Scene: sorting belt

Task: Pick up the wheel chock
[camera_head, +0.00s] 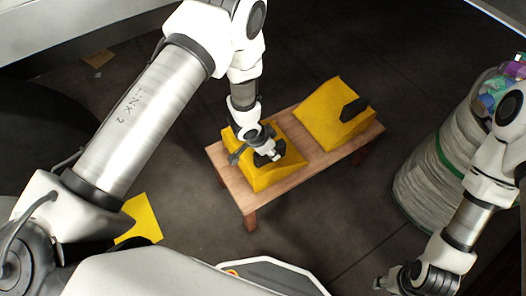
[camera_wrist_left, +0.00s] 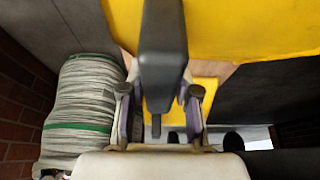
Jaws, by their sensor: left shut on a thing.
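Two yellow wheel chocks with black handles sit on a low wooden bench (camera_head: 352,144). My left gripper (camera_head: 268,155) is over the nearer, left chock (camera_head: 272,177) and is shut on its black handle. In the left wrist view the handle (camera_wrist_left: 163,55) stands between the two fingers, with a broad yellow face (camera_wrist_left: 250,28) behind it. The other chock (camera_head: 322,120) sits at the bench's right end, apart from both grippers, its handle in plain view. My right gripper (camera_head: 392,284) is low at the right, away from the bench; its finger opening is unclear.
A ribbed grey bin (camera_head: 428,180) holding colourful items stands right of the bench; it also shows in the left wrist view (camera_wrist_left: 80,110). A yellow sheet-like thing (camera_head: 140,217) lies at the lower left. Dark floor is clear between bench and bin.

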